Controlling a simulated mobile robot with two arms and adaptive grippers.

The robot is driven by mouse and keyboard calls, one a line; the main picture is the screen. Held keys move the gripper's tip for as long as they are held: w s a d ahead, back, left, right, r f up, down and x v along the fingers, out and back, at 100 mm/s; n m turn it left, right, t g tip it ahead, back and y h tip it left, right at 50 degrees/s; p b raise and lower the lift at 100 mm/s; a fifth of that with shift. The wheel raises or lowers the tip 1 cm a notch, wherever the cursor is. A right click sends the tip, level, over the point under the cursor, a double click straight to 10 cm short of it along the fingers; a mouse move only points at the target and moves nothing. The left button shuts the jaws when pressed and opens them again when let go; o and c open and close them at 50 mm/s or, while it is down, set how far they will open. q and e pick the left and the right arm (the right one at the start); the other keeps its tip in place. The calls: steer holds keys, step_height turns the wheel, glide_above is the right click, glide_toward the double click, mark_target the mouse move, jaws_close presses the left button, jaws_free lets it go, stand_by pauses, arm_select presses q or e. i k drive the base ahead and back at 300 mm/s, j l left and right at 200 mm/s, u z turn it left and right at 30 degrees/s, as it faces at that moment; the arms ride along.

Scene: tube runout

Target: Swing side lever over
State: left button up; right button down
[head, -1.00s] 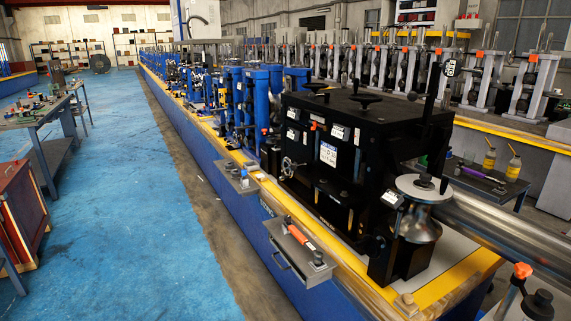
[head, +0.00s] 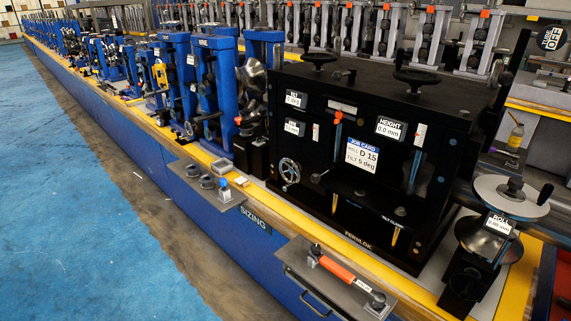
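A black machine box (head: 355,215) labelled FERNLOK stands on the yellow-edged bed, with handwheels on top and a job card reading D 15 on its front. At its right side a long dark lever (head: 513,75) rises at a slant, leaning up to the right. The lever's lower end is hidden behind the box. Two slim upright rods, one with an orange top (head: 337,117), show on the box's front. Neither of my grippers is in view.
A roll unit (head: 489,235) with a round plate and black knob stands right of the box. A grey tray (head: 325,284) with an orange-handled tool (head: 338,268) juts out in front. Another small tray (head: 206,181) lies left. The blue floor (head: 90,230) at left is clear.

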mark_target(315, 177)
steer(key=i+j+z, duration=0.1)
steer(key=j, duration=0.25)
steer(key=i+j, duration=0.25)
steer(key=i+j+z, duration=0.15)
steer(key=j, duration=0.35)
steer(key=i+j, duration=0.15)
steer(key=j, duration=0.2)
steer(key=z, duration=0.05)
